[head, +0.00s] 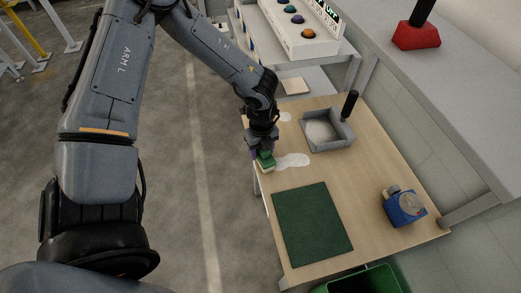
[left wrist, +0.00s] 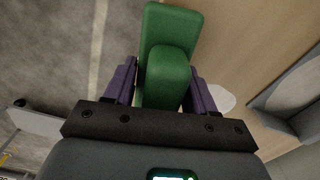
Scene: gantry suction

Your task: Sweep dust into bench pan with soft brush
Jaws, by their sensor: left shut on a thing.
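My left gripper (head: 262,151) is shut on the green soft brush (head: 265,161) at the left edge of the wooden bench. In the left wrist view the brush (left wrist: 170,65) sits between the two purple fingers. White dust (head: 293,161) lies in a patch on the bench just right of the brush. A smaller pale patch (head: 285,117) lies farther back. The grey bench pan (head: 342,140) with a dark upright handle stands to the right of the dust. Pale material shows on the pan's floor. The brush's underside is hidden, so I cannot tell whether it touches the bench. My right gripper is not in view.
A green mat (head: 312,225) covers the bench's front left. A blue device (head: 404,207) stands at the right. A green bin (head: 360,280) is below the front edge. A shelf with coloured buttons (head: 298,25) is behind. Bare wood (head: 360,190) lies between mat and device.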

